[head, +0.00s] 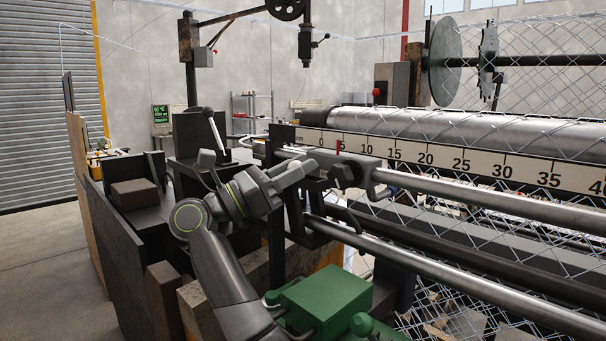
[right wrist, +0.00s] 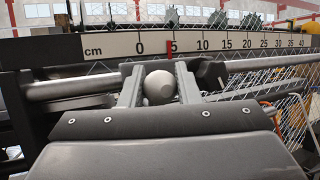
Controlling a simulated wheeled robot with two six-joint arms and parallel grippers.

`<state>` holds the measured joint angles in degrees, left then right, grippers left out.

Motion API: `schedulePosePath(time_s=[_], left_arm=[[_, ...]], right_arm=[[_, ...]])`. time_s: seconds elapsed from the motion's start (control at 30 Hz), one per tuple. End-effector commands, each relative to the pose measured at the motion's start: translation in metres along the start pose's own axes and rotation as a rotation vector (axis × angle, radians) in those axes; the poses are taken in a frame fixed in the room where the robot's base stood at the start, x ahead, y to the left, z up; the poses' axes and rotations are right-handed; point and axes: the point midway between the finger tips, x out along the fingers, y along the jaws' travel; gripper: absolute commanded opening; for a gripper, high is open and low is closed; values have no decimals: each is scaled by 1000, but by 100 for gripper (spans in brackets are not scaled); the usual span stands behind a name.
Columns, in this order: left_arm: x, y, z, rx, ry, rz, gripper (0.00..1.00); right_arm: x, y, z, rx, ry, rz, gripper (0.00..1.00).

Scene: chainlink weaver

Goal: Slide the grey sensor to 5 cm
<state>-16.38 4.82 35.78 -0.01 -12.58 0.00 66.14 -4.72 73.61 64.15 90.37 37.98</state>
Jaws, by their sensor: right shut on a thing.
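The grey sensor (head: 357,166) sits on the upper steel rail in the head view. Its red pointer (head: 337,147) stands on the cm scale (head: 455,160) at about the 5 mark, touching or just left of the numeral. In the right wrist view the red pointer (right wrist: 170,46) also lies at the 5. My right gripper (head: 308,172) is at the sensor's left end. In the right wrist view its fingers are shut on the sensor's round pale grey knob (right wrist: 159,88), one finger on each side. My left gripper is out of view.
The upper rail (head: 480,199) runs on to the right of the sensor, with a lower rail (head: 450,275) beneath it. A green box (head: 322,300) stands below my right arm. Chain-link mesh (head: 520,95) and a metal roller (head: 470,130) lie behind the scale.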

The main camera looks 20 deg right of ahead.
Motion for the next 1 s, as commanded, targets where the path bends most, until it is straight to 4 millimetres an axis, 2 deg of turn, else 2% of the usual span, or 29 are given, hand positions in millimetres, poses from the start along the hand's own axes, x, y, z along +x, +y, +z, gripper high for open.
schedulePosePath(time_s=[0.2, 0.23, 0.37, 0.63, 0.77, 0.87, 1.0], left_arm=[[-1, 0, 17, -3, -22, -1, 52], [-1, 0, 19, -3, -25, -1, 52], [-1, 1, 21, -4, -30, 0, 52], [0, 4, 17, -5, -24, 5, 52], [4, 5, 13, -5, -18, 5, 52], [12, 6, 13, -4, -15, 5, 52], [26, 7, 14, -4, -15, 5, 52]], right_arm=[[0, -2, -3, -1, 8, -6, 0], [-1, -2, -3, -1, 9, -6, 32], [0, -2, -3, -1, 8, -6, 49], [-1, -2, -3, -1, 7, -6, 50], [-8, -1, -4, 0, 7, -4, 50], [-24, -1, -5, -1, 7, -2, 50], [-56, -1, -6, -1, 7, -1, 50]])
